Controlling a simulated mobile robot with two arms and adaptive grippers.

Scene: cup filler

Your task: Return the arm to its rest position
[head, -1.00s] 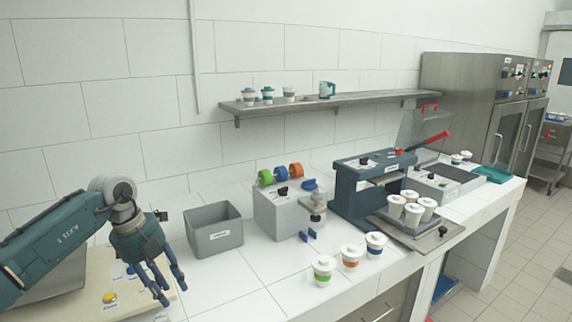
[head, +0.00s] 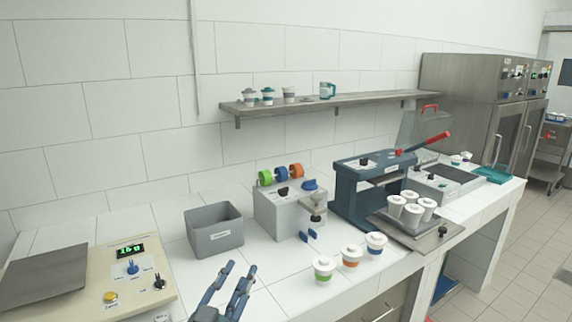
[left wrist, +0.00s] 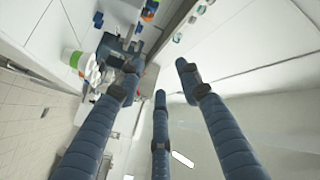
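My left gripper (head: 233,278) shows at the bottom of the head view, fingers pointing up, in front of the counter's front part. Its fingers are spread apart with nothing between them. In the left wrist view the fingers (left wrist: 160,85) are also spread and empty, with the counter items beyond them at the upper left. Most of my left arm is out of the head view. My right gripper is in neither view.
A scale-like machine (head: 130,268) stands at the left of the counter, with a grey bin (head: 216,242) right of it. Cups with green (head: 323,272), orange (head: 351,259) and blue (head: 375,246) bands stand near the front edge. A dark blue press (head: 350,200) stands behind, to the right.

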